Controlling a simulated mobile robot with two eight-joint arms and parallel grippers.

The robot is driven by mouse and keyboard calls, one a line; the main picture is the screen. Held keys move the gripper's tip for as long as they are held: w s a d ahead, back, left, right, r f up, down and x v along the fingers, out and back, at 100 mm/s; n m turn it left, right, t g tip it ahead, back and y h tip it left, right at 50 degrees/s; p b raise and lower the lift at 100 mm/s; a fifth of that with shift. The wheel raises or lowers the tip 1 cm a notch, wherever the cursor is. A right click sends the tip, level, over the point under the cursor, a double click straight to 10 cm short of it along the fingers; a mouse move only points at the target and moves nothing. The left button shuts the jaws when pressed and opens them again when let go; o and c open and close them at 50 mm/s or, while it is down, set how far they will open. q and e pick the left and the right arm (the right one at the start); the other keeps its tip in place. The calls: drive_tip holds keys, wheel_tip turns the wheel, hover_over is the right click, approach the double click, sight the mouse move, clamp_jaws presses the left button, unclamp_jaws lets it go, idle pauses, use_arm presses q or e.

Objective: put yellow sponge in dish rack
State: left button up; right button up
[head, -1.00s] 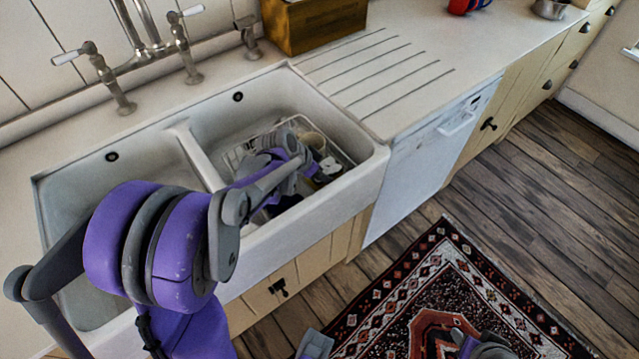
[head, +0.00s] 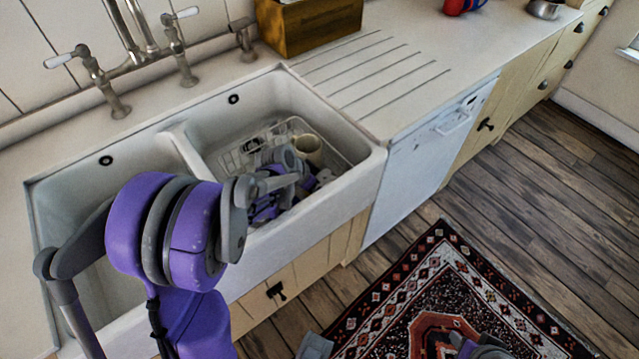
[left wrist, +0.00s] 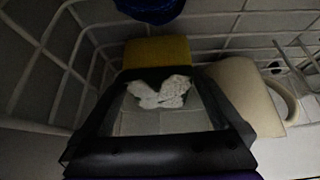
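A yellow sponge (left wrist: 157,51) shows in the left wrist view, just beyond the dark front of my left gripper (left wrist: 155,77). It is low inside the white wire dish rack (left wrist: 225,22), near its wires. The rack (head: 226,160) sits in the right basin of the sink in the head view. My left gripper (head: 292,172) is down in that basin. I cannot tell whether it touches the sponge or how far its fingers are apart. A small white shape (left wrist: 160,93) shows within the gripper's dark outline. Grey parts at the head view's bottom edge may be my right gripper (head: 482,348).
A cream mug (left wrist: 240,92) stands close to the right of my left gripper; it also shows in the head view (head: 309,150). A blue item (left wrist: 150,8) is above the sponge. The sink rim (head: 345,190) and divider (head: 196,160) bound the basin. The ridged counter (head: 375,75) is clear.

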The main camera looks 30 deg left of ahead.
use_arm(q)
drive_tip(key=shift+r, duration=0.1)
drive_tip(key=shift+s+r, duration=0.15)
drive_tip(key=shift+r, duration=0.2)
drive_tip(key=p+v, duration=0.2)
drive_tip(key=v, duration=0.9)
drive_tip(key=shift+s, duration=0.15)
drive_tip(key=shift+r, duration=0.1)
